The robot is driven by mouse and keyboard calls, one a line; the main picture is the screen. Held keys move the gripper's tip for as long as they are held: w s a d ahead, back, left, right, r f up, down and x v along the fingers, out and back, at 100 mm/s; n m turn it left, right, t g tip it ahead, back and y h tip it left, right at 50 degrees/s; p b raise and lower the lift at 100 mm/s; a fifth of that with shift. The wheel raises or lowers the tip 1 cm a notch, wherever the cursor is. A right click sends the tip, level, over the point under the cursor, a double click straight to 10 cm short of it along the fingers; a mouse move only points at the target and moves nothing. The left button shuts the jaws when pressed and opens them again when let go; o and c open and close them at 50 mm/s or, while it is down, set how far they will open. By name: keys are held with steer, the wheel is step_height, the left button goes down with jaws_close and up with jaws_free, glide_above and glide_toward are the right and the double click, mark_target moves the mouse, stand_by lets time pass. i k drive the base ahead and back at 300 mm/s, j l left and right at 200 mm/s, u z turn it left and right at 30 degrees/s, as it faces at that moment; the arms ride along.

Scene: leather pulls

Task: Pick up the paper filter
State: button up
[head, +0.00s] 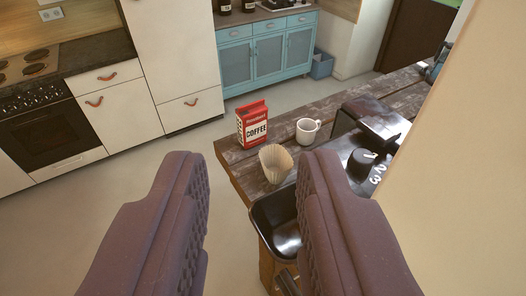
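The paper filter (276,163) is a pale beige, fluted cup. It stands on the wooden table (232,157) near its front left edge, just behind a black tray. My gripper (253,190) is open, with its two purple padded fingers wide apart in the foreground. Nothing is between the fingers close to me. The filter shows beyond the fingertips, in line with the gap and a little right of its middle. The right finger hides part of the black tray.
A red and white coffee box (252,124) and a white mug (307,131) stand behind the filter. The black tray (263,214) is in front. A black appliance (372,130) with a numbered dial is to the right. A beige wall (455,170) closes the right side. Open floor lies left.

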mark_target(277, 163)
steer(key=i+j+z, duration=0.3)
steer(key=i+j, duration=1.2)
steer(key=j+z, duration=0.1)
steer(key=z, duration=0.25)
steer(key=j+z, duration=0.1)
steer(key=z, duration=0.3)
steer(key=i+j+z, duration=0.1)
steer(key=z, duration=0.25)
